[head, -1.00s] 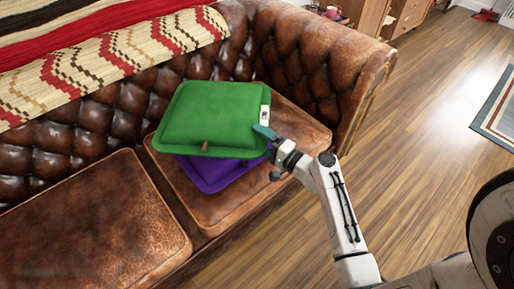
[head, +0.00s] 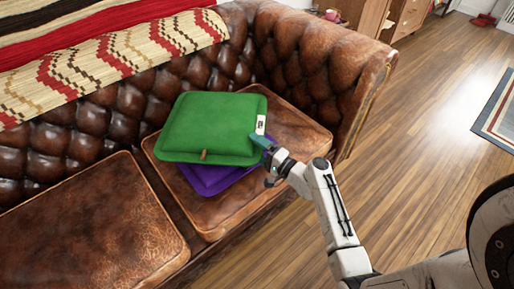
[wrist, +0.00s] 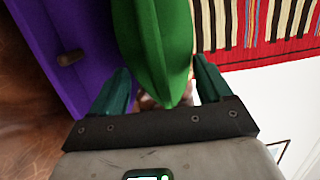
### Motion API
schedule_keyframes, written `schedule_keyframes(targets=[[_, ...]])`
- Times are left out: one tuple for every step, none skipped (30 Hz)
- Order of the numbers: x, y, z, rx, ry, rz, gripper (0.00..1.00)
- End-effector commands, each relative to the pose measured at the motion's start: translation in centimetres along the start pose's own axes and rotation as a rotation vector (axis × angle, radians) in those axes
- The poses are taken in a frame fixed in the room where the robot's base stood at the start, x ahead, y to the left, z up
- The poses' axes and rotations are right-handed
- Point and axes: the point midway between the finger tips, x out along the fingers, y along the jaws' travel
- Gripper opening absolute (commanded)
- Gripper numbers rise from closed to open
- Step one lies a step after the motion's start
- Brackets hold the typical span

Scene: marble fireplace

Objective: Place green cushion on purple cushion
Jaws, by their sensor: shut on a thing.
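The green cushion (head: 213,127) is above the purple cushion (head: 217,179) on the right seat of the brown leather sofa. It covers most of the purple cushion, whose front part shows below it; I cannot tell whether they touch. My gripper (head: 262,143) is at the right edge of the green cushion, beside its white tag. In the wrist view the green cushion (wrist: 158,45) lies between the two teal fingers of my gripper (wrist: 158,88), and it is shut on the cushion's edge. The purple cushion (wrist: 65,50) shows at the left there, with a small brown tab.
The sofa's right armrest (head: 325,60) rises behind and right of the cushions. The left seat (head: 90,230) is bare. A patterned blanket (head: 110,60) hangs over the backrest. Wooden floor (head: 420,130) is open at the right.

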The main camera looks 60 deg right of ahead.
Motion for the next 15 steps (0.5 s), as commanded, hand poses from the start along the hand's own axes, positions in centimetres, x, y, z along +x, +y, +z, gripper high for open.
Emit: schedule_keyframes(targets=[[-0.02, 0.13, 0.00, 0.000, 0.000, 0.000, 0.80], [-0.02, 0.08, 0.00, 0.000, 0.000, 0.000, 0.83], [-0.02, 0.08, 0.00, 0.000, 0.000, 0.000, 0.87], [-0.02, 0.08, 0.00, 0.000, 0.000, 0.000, 0.90], [-0.02, 0.08, 0.00, 0.000, 0.000, 0.000, 0.93], [-0.02, 0.08, 0.00, 0.000, 0.000, 0.000, 0.97], [-0.02, 0.08, 0.00, 0.000, 0.000, 0.000, 1.00], [-0.02, 0.08, 0.00, 0.000, 0.000, 0.000, 1.00], [-0.02, 0.08, 0.00, 0.000, 0.000, 0.000, 1.00], [-0.02, 0.08, 0.00, 0.000, 0.000, 0.000, 1.00], [-0.02, 0.08, 0.00, 0.000, 0.000, 0.000, 1.00], [-0.02, 0.08, 0.01, 0.000, 0.000, 0.000, 1.00], [-0.02, 0.07, 0.00, 0.000, 0.000, 0.000, 1.00], [-0.02, 0.03, 0.00, 0.000, 0.000, 0.000, 1.00], [-0.01, -0.07, 0.00, 0.000, 0.000, 0.000, 1.00]])
